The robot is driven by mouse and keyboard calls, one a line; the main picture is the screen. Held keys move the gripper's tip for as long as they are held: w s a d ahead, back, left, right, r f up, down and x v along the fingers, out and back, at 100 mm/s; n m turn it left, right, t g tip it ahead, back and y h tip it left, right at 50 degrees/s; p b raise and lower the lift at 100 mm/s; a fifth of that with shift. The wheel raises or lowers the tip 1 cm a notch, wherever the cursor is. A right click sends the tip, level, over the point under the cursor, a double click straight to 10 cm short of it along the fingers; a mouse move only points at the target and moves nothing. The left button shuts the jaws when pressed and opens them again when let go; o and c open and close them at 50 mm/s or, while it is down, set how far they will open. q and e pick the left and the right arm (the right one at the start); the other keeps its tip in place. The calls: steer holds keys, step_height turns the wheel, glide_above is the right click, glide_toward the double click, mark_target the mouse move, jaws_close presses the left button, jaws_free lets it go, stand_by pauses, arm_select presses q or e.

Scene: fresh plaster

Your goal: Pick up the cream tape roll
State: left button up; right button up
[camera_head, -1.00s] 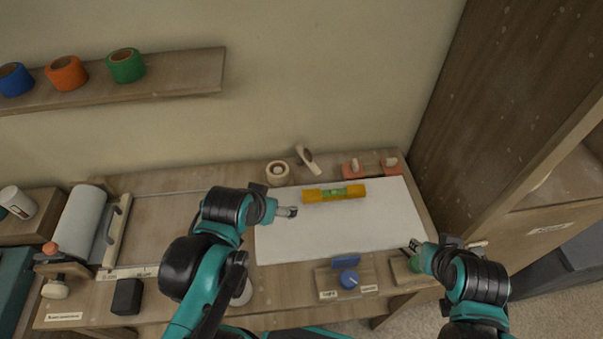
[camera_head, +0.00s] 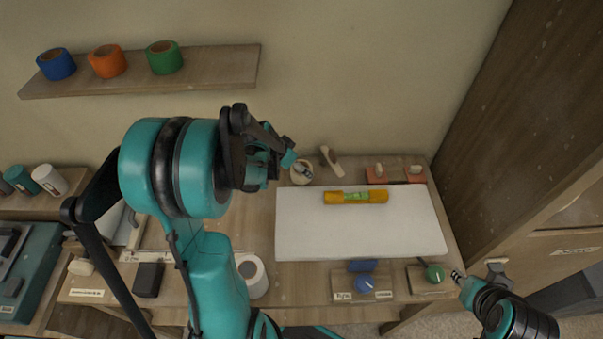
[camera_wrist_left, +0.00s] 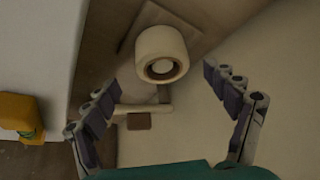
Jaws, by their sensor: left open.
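The cream tape roll (camera_head: 298,180) stands on the wooden bench against the wall, left of a wood-handled tool. In the head view my left gripper (camera_head: 292,160) is close above it and hides part of it. In the left wrist view the cream tape roll (camera_wrist_left: 162,48) is beyond and roughly between the spread fingertips of my left gripper (camera_wrist_left: 158,92), not gripped. My left gripper is open and empty. My right gripper (camera_head: 457,275) is at the bench's front right, near a green knob; its jaws are too small to judge.
A yellow level (camera_head: 356,197) lies on a white sheet (camera_head: 360,235). The wood-handled tool (camera_head: 331,161) is close right of the roll. Blue, orange and green rolls (camera_head: 164,58) sit on the wall shelf. A paler roll (camera_head: 251,272) is at the front. A brown cabinet stands right.

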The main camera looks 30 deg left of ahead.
arm_select(q)
steer(key=b+x, duration=0.1)
steer(key=x, duration=0.3)
steer(key=shift+w+a+b, duration=0.1)
steer(key=shift+a+b, duration=0.05)
steer(key=shift+b, duration=0.2)
steer(key=shift+w+f, duration=0.3)
steer(key=shift+f, duration=0.15)
steer(key=c, duration=1.3)
